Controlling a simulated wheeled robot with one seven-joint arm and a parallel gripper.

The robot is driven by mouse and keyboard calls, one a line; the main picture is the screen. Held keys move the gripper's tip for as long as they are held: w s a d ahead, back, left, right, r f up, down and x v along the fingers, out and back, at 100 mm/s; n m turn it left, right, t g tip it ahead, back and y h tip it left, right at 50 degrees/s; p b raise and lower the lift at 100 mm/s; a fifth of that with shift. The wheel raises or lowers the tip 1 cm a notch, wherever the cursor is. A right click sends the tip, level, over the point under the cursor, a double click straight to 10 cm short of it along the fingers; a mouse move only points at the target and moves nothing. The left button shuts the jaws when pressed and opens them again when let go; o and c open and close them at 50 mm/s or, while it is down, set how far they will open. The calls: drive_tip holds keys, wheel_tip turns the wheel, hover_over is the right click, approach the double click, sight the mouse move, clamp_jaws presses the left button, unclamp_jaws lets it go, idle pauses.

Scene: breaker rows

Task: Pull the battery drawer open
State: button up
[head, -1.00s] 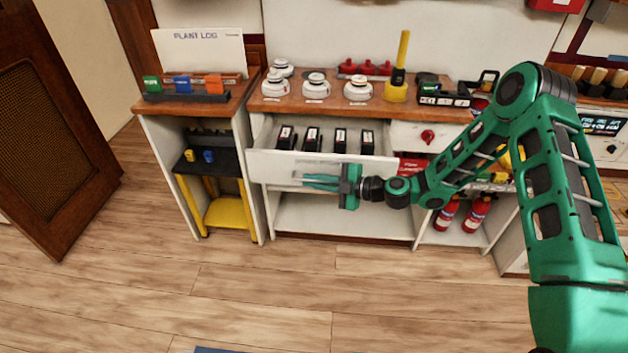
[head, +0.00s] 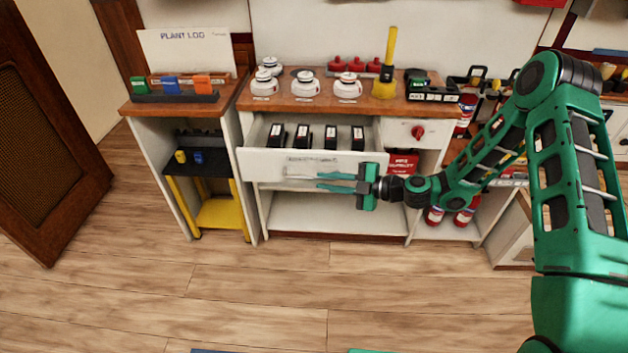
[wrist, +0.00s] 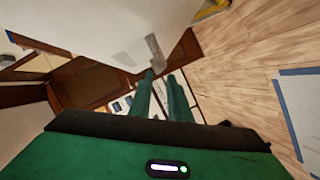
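The battery drawer (head: 262,165) is a white drawer under the wooden counter. It stands pulled out, and several black batteries (head: 303,136) show upright inside it. Its pale grey bar handle (head: 300,171) is on the front; it also shows in the wrist view (wrist: 155,52). My gripper (head: 319,182) is in front of the drawer front, coming from the right. Its two green fingers are apart with nothing clearly between them; they also show in the wrist view (wrist: 162,75). The fingertips are close to the handle's right end. Whether they touch it is unclear.
White detectors (head: 305,84) and a yellow-handled tool (head: 387,65) stand on the counter. A red knob (head: 418,132) is right of the drawer. Fire extinguishers (head: 466,211) stand low at the right. A yellow-framed stand (head: 220,212) is at the left.

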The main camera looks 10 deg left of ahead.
drive_tip(key=v, duration=0.3)
drive_tip(key=shift+d, duration=0.4)
drive_tip(key=shift+s+d+r, duration=0.1)
drive_tip(key=s+d+r+m+g+h, duration=0.1)
drive_tip(key=s+d+r+m+h, duration=0.3)
drive_tip(key=d, duration=0.6)
drive_tip(key=s+d+r+m+g+h, duration=0.1)
drive_tip(key=s+d+r+m+h, duration=0.1)
drive_tip(key=s+d+m+h, duration=0.5)
drive_tip(key=s+d+r+m+g+h, duration=0.1)
drive_tip(key=s+d+r+m, duration=0.25)
drive_tip(key=d, duration=0.85)
drive_tip(key=s+d+r+m+h, duration=0.1)
drive_tip(key=s+d+r+m, duration=0.2)
drive_tip(key=s+m, duration=0.3)
drive_tip(key=s+d+r+m+g+h, duration=0.1)
drive_tip(key=s+d+r+m, duration=0.2)
drive_tip(key=s+m, duration=0.3)
drive_tip(key=s+d+r+m, duration=0.3)
drive_tip(key=s+d+m, duration=0.2)
drive_tip(key=s, duration=0.5)
drive_tip(key=shift+d+r+m+g+h, duration=0.3)
drive_tip(key=shift+r+m+h, duration=0.1)
drive_tip(key=shift+m, duration=0.25)
